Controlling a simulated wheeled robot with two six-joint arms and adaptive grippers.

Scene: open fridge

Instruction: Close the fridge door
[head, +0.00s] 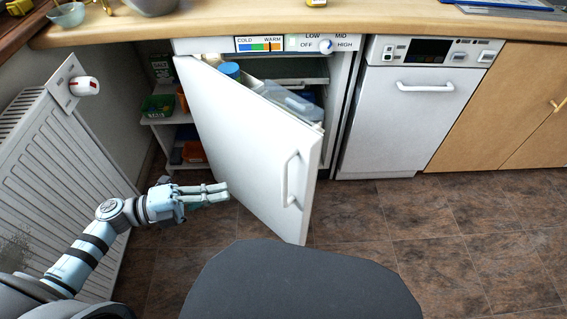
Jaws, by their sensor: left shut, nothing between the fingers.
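The fridge door (238,133) is white and stands partly open, swung out toward me from its left side. Its white handle (290,180) is on the door's outer face near the free right edge. Inside the fridge (342,105), containers show above and behind the door; the door hides most of the interior. My left gripper (226,192) is shut and empty, to the left of the handle and in front of the door's lower part. I cannot tell whether it touches the door. My right gripper is not in view.
A white radiator (58,170) stands at the left, close to my left arm. A dishwasher (407,120) and wooden cabinets (500,95) stand to the right under the worktop (300,20). The tiled floor (450,240) at the right is clear. Shelves with boxes (158,106) show left of the fridge.

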